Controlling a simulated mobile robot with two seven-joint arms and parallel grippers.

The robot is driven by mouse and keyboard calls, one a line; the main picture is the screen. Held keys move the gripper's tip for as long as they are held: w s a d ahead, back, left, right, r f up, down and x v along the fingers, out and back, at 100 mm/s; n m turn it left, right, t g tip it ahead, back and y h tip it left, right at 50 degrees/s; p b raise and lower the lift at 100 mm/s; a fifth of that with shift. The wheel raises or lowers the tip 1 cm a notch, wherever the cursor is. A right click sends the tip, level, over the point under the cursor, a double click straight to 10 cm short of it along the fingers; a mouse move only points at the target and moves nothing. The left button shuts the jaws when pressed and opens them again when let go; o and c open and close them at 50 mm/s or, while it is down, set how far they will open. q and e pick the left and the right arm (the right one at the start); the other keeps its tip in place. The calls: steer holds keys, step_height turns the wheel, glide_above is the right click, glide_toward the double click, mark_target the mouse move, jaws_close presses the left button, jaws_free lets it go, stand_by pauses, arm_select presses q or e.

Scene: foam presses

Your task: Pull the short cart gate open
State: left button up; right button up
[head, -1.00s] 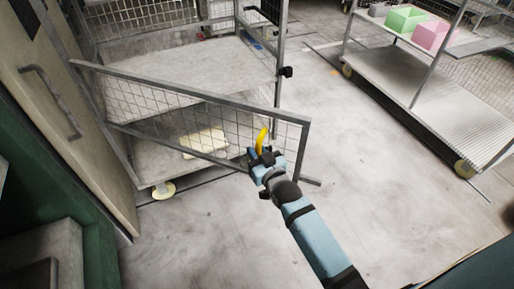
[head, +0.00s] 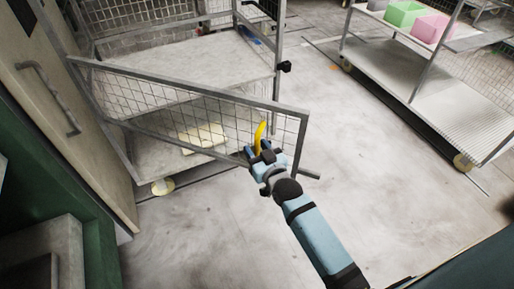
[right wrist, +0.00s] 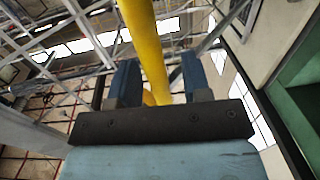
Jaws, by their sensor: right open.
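The short cart gate (head: 200,90) is a grey-framed mesh panel on the front of the cage cart. It stands swung out at an angle, its free end at the right, away from the latch post. A yellow handle (head: 260,134) stands upright near that free end. My right gripper (head: 264,153) is open at the lower part of the handle. In the right wrist view the handle (right wrist: 147,45) runs between the two spread fingers (right wrist: 160,78), with a visible gap to the right finger. Contact with the left finger cannot be told. My left gripper is out of view.
The cage cart (head: 180,65) has shelves and a caster at front left. A beige door with a handle (head: 50,97) and a green cabinet (head: 93,215) stand left. A flat cart (head: 415,85) with green and pink boxes stands right. Floor between is clear.

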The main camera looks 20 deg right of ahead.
steer(key=s+d+b, duration=0.1)
steer(key=s+b, duration=0.1)
steer(key=s, duration=1.1)
steer(key=shift+s+d, duration=0.3)
steer(key=shift+d, duration=0.1)
steer(key=shift+c, duration=0.3)
